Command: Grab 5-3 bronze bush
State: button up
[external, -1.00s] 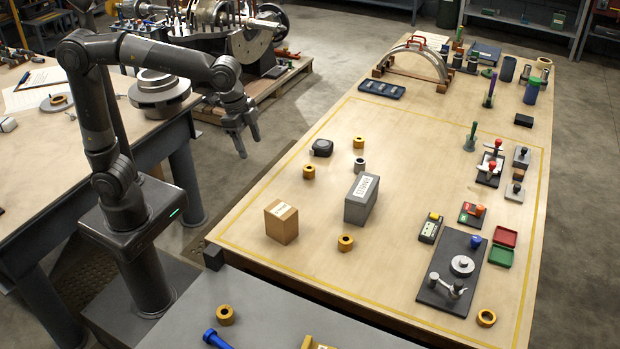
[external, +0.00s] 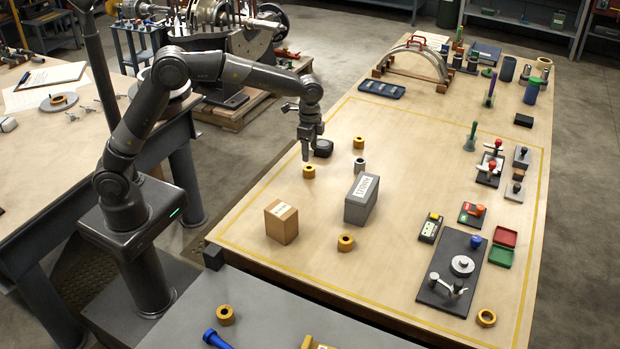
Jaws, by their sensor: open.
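Several bronze-coloured bushes stand on the table, and no number is legible on any of them. One bush (external: 309,171) stands at the left, close below my gripper (external: 307,157). A second bush (external: 359,142) stands further back, and a third bush (external: 346,243) stands in front of the grey box. Another bush (external: 486,318) lies at the near right corner, and one more bush (external: 225,315) is on the grey surface in front. My gripper points down and is open, with its fingertips just above or beside the left bush. I cannot tell whether they touch it.
A cardboard box (external: 281,222) and a grey labelled box (external: 362,199) stand near the left bush. A steel-coloured bush (external: 359,165) stands behind the grey box. A dark rounded object (external: 323,148) sits right behind my gripper. The table's centre is clear.

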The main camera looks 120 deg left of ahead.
aim_at(308, 166)
jog(key=f, duration=0.7)
jog(key=shift+s+d+f, duration=0.15)
jog(key=shift+d+f, duration=0.2)
jog(key=c, duration=1.2)
jog(key=shift+c, duration=0.3)
jog(key=shift+r, duration=0.15)
